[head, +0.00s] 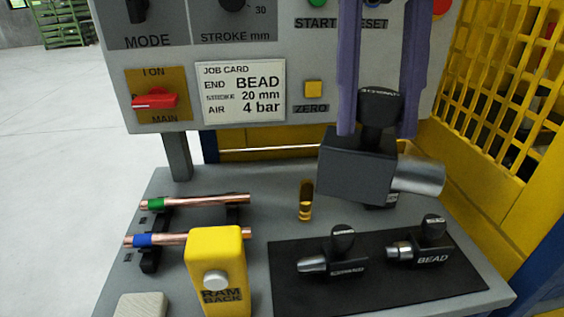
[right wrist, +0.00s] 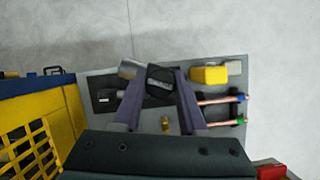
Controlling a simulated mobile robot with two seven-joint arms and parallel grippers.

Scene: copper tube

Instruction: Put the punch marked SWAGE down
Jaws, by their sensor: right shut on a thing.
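My right gripper (head: 380,115) is shut on the black knob of the punch (head: 380,98); the lettering on the knob is too small to read surely. A dark block and a silver cylinder show directly below the knob, above the bench; I cannot tell whether all of it is the punch. In the right wrist view the knob (right wrist: 160,85) sits between the purple fingers (right wrist: 160,92), with the silver cylinder (right wrist: 130,68) beside it. A dark mat (head: 440,285) lies below on the bench. My left gripper is not in view.
Two punches stand on the mat: one with a hard-to-read label (head: 345,268) and the BEAD punch (head: 432,257). A yellow RAM BACK box (head: 215,262) is left of the mat. Copper tubes (head: 205,200) lie on racks. A control panel (head: 220,50) stands behind. The mat's front is clear.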

